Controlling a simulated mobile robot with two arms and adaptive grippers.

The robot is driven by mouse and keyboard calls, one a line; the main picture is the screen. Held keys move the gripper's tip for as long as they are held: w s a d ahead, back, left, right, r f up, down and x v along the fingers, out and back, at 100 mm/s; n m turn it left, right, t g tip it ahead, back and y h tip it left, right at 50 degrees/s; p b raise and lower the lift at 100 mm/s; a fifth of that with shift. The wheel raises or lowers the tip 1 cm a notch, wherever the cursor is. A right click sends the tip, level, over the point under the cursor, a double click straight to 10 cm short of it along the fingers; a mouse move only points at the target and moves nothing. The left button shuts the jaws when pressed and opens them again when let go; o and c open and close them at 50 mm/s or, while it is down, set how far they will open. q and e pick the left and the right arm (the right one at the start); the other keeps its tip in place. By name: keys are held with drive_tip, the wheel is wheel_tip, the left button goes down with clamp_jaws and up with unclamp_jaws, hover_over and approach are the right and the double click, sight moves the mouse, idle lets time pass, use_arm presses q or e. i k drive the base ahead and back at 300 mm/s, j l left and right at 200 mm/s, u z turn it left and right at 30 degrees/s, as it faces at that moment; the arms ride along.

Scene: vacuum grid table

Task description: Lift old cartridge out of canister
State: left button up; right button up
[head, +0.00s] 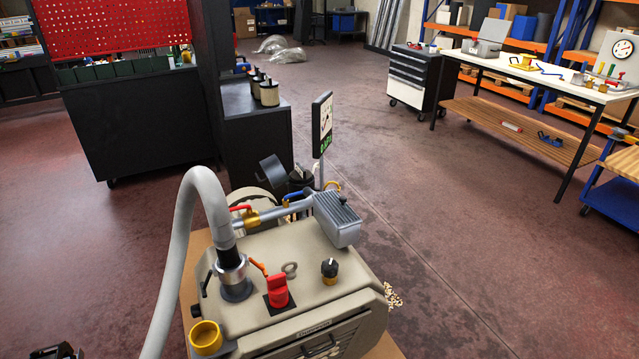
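A beige vacuum pump (300,270) stands in the lower middle of the head view. The canister's inside is hidden. A small black part of my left gripper (58,352) shows at the bottom left edge, apart from the pump; its fingers are not clear. My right gripper is not in view.
A grey hose (190,220) arches over the pump's left side. A small display (322,124) stands on a post behind the pump. Several tan-and-black cartridges (268,92) stand on a dark cabinet (255,120). The floor to the right is mostly clear.

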sight(301, 176)
drive_tip(key=i+l+z, duration=0.25)
drive_tip(key=l, duration=0.2)
drive_tip(key=l+z, duration=0.25)
drive_tip(key=l, duration=0.2)
drive_tip(key=i+l+z, duration=0.25)
drive_tip(key=l, duration=0.15)
drive_tip(key=i+l+z, duration=0.75)
drive_tip(key=i, duration=0.3)
drive_tip(key=i+l+z, duration=0.25)
drive_tip(key=i+u, duration=0.6)
drive_tip(key=u, duration=0.15)
drive_tip(key=i+l+u, duration=0.1)
drive_tip(key=i+u, duration=0.15)
drive_tip(key=u, duration=0.15)
drive_tip(key=i+l+u, duration=0.2)
drive_tip(key=u, duration=0.2)
drive_tip(key=i+u, duration=0.2)
drive_tip(key=u, duration=0.2)
drive_tip(key=i+u, duration=0.2)
drive_tip(key=u, duration=0.2)
drive_tip(key=i+l+u, duration=0.15)
drive_tip(key=u, duration=0.25)
drive_tip(key=i+l+u, duration=0.15)
drive_tip(key=u, duration=0.25)
drive_tip(key=i+l+u, duration=0.15)
drive_tip(key=u, duration=0.25)
